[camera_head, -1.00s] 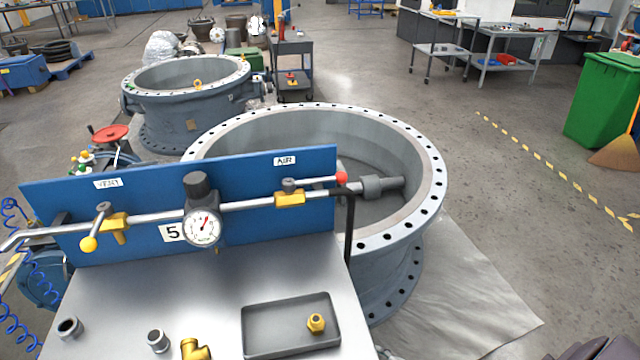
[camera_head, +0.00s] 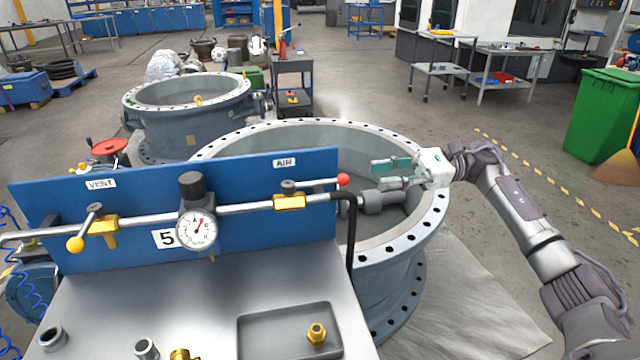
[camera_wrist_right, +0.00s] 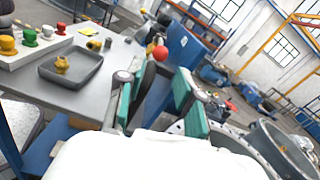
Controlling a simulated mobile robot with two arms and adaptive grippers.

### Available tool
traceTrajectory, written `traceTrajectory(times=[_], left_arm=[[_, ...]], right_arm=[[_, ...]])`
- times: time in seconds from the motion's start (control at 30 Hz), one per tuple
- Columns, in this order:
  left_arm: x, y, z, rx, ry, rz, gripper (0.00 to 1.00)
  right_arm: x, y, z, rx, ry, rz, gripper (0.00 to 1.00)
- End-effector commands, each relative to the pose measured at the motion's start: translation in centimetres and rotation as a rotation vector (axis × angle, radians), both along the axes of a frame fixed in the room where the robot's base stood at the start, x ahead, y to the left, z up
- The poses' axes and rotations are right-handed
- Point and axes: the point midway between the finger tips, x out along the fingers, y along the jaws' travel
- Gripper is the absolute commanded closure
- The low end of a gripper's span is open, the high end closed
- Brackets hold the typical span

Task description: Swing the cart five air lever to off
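The blue panel (camera_head: 130,232) marked 5 carries a pipe with the AIR lever, whose red knob (camera_head: 343,180) points right, roughly along the pipe. The lever pivots above a yellow valve body (camera_head: 289,202) under the AIR label (camera_head: 284,162). My right gripper (camera_head: 373,175) is open and empty, a little right of the red knob and apart from it in the head view. In the right wrist view, the open green-padded fingers (camera_wrist_right: 152,84) have the red knob (camera_wrist_right: 160,52) beyond them. My left gripper is not in view.
The VENT lever with a yellow knob (camera_head: 75,244) is at the panel's left. A gauge (camera_head: 198,230) sits mid-pipe. A black hose (camera_head: 352,235) hangs at the pipe's right end. A tray (camera_head: 262,322) lies on the cart top. A large flanged ring (camera_head: 420,222) stands behind.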

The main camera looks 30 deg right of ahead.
Motion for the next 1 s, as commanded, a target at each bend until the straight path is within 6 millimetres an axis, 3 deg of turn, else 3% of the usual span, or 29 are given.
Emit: traceTrajectory(times=[0.53,0.73,1.0], left_arm=[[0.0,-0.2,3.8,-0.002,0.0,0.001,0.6],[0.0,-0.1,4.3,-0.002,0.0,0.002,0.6],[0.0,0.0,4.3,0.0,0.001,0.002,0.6]], right_arm=[[2.6,10.4,0.3,0.009,0.005,0.0,0.64],[3.2,12.2,0.1,0.007,0.005,-0.002,0.64],[3.3,12.6,0.0,0.007,0.005,-0.003,0.64]])
